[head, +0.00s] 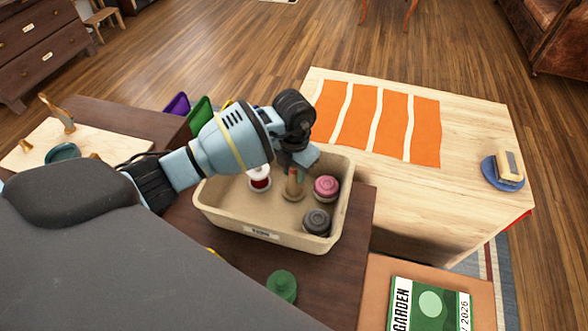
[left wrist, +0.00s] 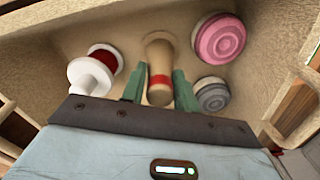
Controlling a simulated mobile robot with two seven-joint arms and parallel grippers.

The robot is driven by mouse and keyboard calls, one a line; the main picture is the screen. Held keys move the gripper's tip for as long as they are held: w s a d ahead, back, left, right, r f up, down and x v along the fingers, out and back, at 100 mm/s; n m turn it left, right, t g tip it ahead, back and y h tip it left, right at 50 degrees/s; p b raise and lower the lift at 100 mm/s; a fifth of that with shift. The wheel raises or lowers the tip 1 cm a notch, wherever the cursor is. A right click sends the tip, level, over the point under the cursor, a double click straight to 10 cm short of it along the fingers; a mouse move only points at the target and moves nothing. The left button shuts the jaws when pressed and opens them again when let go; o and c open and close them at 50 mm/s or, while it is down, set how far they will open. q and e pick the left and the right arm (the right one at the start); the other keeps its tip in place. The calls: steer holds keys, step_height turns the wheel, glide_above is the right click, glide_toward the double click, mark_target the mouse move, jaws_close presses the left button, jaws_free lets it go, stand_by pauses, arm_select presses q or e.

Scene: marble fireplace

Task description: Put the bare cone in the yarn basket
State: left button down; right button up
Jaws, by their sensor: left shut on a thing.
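The bare cone (head: 294,186) is tan wood with a red band. It is upright inside the tan yarn basket (head: 215,215), which has a small label on its front. My left gripper (head: 293,172) reaches down into the basket and is shut on the cone. In the left wrist view the cone (left wrist: 158,58) sits between the green fingers (left wrist: 158,88). I cannot tell whether its base touches the basket floor. A red-and-white spool (head: 259,178), a pink yarn cone (head: 326,188) and a dark grey yarn cone (head: 317,221) stand around it in the basket. My right gripper is out of view.
A green spool-like piece (head: 282,287) stands on the dark table in front of the basket. A light wood table (head: 470,150) with orange panels (head: 385,122) and a blue dish (head: 500,176) is behind right. A green garden magazine (head: 430,305) lies front right.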

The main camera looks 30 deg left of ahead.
arm_select(q)
steer(key=shift+f, duration=0.15)
steer(key=c, duration=1.1)
jaws_free()
steer(key=shift+o, duration=0.2)
step_height(320, 180, up, 12)
steer(key=shift+r+p, duration=0.15)
steer(key=shift+p, duration=0.35)
